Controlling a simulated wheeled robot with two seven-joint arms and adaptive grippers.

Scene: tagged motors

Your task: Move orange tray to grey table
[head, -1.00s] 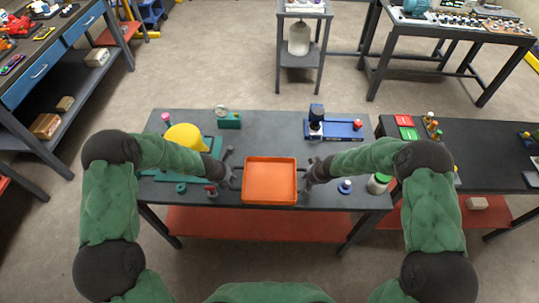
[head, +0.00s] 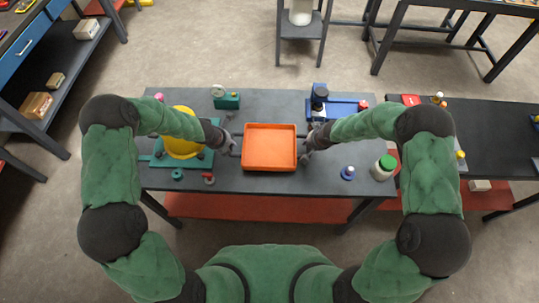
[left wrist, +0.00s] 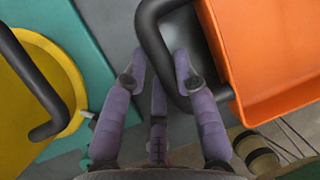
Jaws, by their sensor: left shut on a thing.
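The orange tray (head: 270,148), a shallow open box with a dark handle on each side, looks empty and level over the middle of the grey table (head: 262,186). I cannot tell whether it touches the tabletop. My left gripper (head: 231,143) is shut on the tray's left handle. In the left wrist view the dark handle (left wrist: 152,35) passes between the purple fingers (left wrist: 160,75), beside the orange wall (left wrist: 235,60). My right gripper (head: 309,143) is at the right handle, its fingers small and dark; the tray moves level between both grippers.
A yellow round part (head: 182,145) on a teal base stands left of the tray. A green device (head: 226,100) is behind it, a blue fixture (head: 345,108) back right. A green-capped jar (head: 383,168) and blue-based part (head: 348,173) stand at right. A black table (head: 490,130) adjoins.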

